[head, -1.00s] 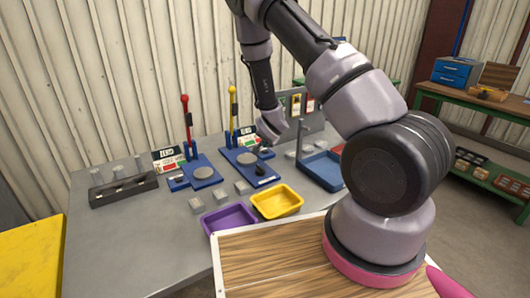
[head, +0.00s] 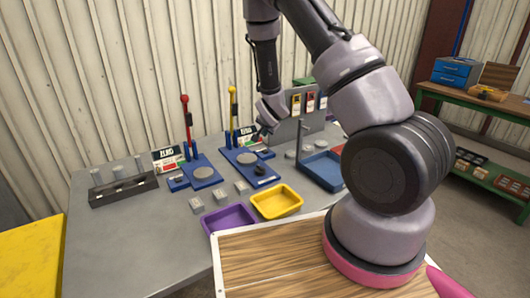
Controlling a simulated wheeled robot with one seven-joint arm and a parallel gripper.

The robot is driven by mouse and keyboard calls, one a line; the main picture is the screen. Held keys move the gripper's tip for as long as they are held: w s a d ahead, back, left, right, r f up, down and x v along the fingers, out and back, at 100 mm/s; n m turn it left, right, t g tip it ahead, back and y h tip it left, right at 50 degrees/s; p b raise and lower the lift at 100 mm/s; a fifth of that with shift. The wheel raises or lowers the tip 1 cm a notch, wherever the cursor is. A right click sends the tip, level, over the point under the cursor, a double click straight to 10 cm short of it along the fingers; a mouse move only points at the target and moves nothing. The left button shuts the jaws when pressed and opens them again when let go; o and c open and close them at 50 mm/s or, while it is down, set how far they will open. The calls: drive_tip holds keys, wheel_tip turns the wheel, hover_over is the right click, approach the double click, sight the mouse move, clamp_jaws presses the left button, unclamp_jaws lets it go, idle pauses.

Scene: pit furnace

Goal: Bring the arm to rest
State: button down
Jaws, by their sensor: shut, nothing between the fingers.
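My arm rises from its base on the wooden top at the right and bends over the back of the grey table (head: 120,225). My gripper (head: 265,126) hangs at the end of the arm, small in the head view, above the back of the table near the blue stand with the yellow-topped rod (head: 233,110). It is shut with nothing held. Its fingertips are small and partly hard to make out against the things behind.
Two blue stands, the other with a red-topped rod (head: 185,120), stand on the table. A purple tray (head: 228,217), a yellow tray (head: 276,202) and a blue tray (head: 322,170) lie near them. A dark rack (head: 123,188) is at left. The table's front left is clear.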

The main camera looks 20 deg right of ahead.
drive_tip(key=s+d+r+n+g+y, duration=0.1)
drive_tip(key=s+r, duration=0.5)
drive_tip(key=r, duration=0.7)
drive_tip(key=s+d+r+n+y, duration=0.1)
drive_tip(key=s+r, duration=0.5)
drive_tip(key=r, duration=0.7)
drive_tip(key=s+r+n, duration=0.1)
drive_tip(key=s+r, duration=0.2)
drive_tip(key=s, duration=0.4)
drive_tip(key=s+r+n, duration=0.1)
drive_tip(key=s+r, duration=0.3)
drive_tip(key=s, duration=0.4)
drive_tip(key=s+a+r+n+g+y, duration=0.1)
drive_tip(key=s+r+n, duration=0.1)
drive_tip(key=s, duration=0.5)
drive_tip(key=shift+s+r, duration=0.15)
drive_tip(key=shift+r, duration=0.6)
